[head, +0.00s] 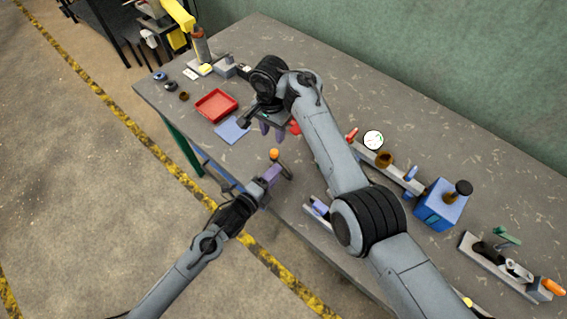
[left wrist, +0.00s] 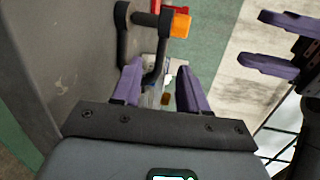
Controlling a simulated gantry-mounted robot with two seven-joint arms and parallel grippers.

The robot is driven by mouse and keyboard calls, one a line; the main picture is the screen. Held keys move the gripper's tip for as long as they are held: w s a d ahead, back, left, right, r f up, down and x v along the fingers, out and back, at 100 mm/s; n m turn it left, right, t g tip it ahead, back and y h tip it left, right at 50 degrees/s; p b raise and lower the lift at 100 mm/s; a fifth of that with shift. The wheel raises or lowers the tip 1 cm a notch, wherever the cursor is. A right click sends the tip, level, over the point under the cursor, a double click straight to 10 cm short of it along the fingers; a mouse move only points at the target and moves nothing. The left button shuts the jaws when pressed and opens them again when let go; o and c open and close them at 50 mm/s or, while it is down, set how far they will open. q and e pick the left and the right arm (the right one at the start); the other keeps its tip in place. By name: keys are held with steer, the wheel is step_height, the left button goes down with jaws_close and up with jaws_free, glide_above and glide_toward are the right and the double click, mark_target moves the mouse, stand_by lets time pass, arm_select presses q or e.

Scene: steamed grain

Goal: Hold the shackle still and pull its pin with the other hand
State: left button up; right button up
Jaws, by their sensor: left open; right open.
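The dark shackle (head: 286,170) is at the table's near edge in the head view, partly hidden by my left gripper (head: 272,173). In the left wrist view the shackle (left wrist: 162,52) is a dark U shape. Its pin (left wrist: 145,19) crosses between the two ends, with an orange head (left wrist: 178,22) on the right; the head (head: 274,154) also shows in the head view. My left gripper (left wrist: 160,84) is open, with the shackle's lower part at its fingers; contact cannot be told. My right gripper (head: 272,129) is open and empty beyond the shackle; its purple fingers (left wrist: 280,42) show at right in the wrist view.
A red tray (head: 216,105) and a blue mat (head: 232,130) lie to the left. A blue block (head: 441,205), a clamp-like tool (head: 505,265) and a white round dial (head: 373,140) are to the right. My right arm crosses the table's middle and hides part of it.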

arm_select(q)
steer(key=x, duration=0.7)
steer(key=shift+w+d, duration=0.15)
steer(key=shift+w, duration=0.05)
steer(key=shift+f, duration=0.1)
